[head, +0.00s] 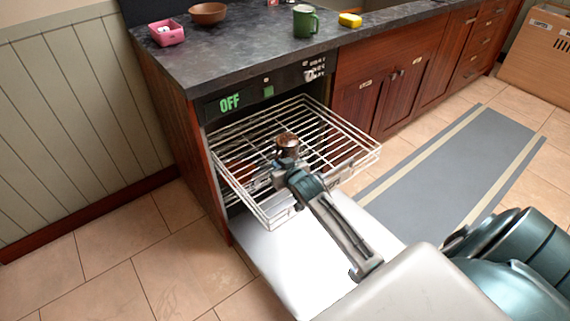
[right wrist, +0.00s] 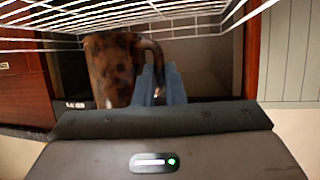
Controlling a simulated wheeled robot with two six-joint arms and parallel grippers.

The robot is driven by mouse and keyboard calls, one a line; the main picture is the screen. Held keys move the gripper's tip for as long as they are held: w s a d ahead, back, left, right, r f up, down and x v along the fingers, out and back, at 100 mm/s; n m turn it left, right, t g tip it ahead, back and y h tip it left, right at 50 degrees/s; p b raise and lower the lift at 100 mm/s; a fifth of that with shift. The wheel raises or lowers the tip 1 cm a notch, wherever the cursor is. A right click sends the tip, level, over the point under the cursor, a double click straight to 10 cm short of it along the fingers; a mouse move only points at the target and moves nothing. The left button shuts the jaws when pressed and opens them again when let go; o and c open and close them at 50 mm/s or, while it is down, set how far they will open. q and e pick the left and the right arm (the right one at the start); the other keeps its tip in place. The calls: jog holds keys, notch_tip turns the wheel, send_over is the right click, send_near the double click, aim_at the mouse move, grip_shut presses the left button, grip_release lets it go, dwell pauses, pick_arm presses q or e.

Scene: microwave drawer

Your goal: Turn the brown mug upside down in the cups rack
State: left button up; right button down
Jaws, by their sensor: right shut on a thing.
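The brown mug (head: 287,142) is in the middle of the pulled-out upper wire rack (head: 345,143) of the dishwasher. It looks roughly upright along its axis; I cannot tell for sure whether its mouth or its base faces up. In the right wrist view the mottled brown mug (right wrist: 112,68) fills the centre left, with its handle toward my fingers. My right gripper (head: 284,166) is shut on the mug's handle; its blue fingers (right wrist: 162,85) show there too. Whether the mug touches the rack wires is unclear. My left gripper is not in view.
The open white dishwasher door (head: 290,262) lies below the rack. On the dark counter above stand a pink container (head: 167,37), a brown bowl (head: 208,13), a green mug (head: 305,21) and a yellow sponge (head: 350,20). The rack around the mug is largely empty.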

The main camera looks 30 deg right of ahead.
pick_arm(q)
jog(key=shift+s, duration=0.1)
pick_arm(e)
jog(key=shift+w+a, duration=0.1)
jog(key=shift+a, duration=0.05)
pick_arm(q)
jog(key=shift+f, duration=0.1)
pick_arm(e)
notch_tip(320, 180, down, 6)
jog(key=shift+r+b, duration=0.15)
jog(key=shift+b, duration=0.65)
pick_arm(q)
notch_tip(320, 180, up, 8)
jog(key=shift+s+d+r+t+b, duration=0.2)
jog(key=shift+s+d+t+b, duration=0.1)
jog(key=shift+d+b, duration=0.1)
pick_arm(e)
jog(key=shift+f, duration=0.95)
